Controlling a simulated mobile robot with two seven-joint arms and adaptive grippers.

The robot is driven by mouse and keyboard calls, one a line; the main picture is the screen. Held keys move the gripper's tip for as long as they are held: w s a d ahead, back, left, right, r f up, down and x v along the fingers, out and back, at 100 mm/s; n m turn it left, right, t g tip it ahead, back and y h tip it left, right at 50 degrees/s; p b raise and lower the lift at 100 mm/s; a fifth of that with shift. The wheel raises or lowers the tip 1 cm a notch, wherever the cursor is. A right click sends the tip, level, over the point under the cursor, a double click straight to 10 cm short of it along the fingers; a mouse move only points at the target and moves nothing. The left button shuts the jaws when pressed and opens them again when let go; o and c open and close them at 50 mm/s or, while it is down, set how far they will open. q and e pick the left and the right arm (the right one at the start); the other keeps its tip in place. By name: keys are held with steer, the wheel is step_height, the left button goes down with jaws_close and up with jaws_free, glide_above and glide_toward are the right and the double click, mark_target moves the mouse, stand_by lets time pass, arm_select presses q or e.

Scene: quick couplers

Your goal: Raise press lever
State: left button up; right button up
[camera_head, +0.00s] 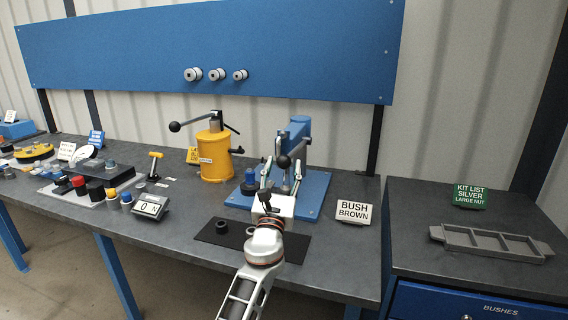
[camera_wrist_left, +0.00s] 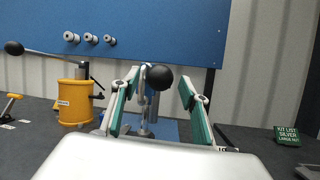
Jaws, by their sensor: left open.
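The blue press (camera_head: 299,135) stands on a blue base plate (camera_head: 312,190) on the bench. Its lever ends in a black ball knob (camera_head: 284,161), which also shows in the left wrist view (camera_wrist_left: 159,77). My left gripper (camera_head: 280,164) is open in front of the press. In the left wrist view the knob appears between its two green-padded fingers (camera_wrist_left: 155,95), with space on both sides. I cannot tell whether the knob is at fingertip depth. The gripper hides part of the press. My right gripper is not in view.
A yellow cylinder press (camera_head: 215,155) with its own lever stands to the left. A dark mat (camera_head: 225,239) with small rings lies in front, beside the BUSH BROWN sign (camera_head: 353,212). A digital readout (camera_head: 150,206) is further left. A grey divided tray (camera_head: 490,243) sits on the right cabinet.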

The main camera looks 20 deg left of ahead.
arm_select(q)
steer(key=shift+x, duration=1.1)
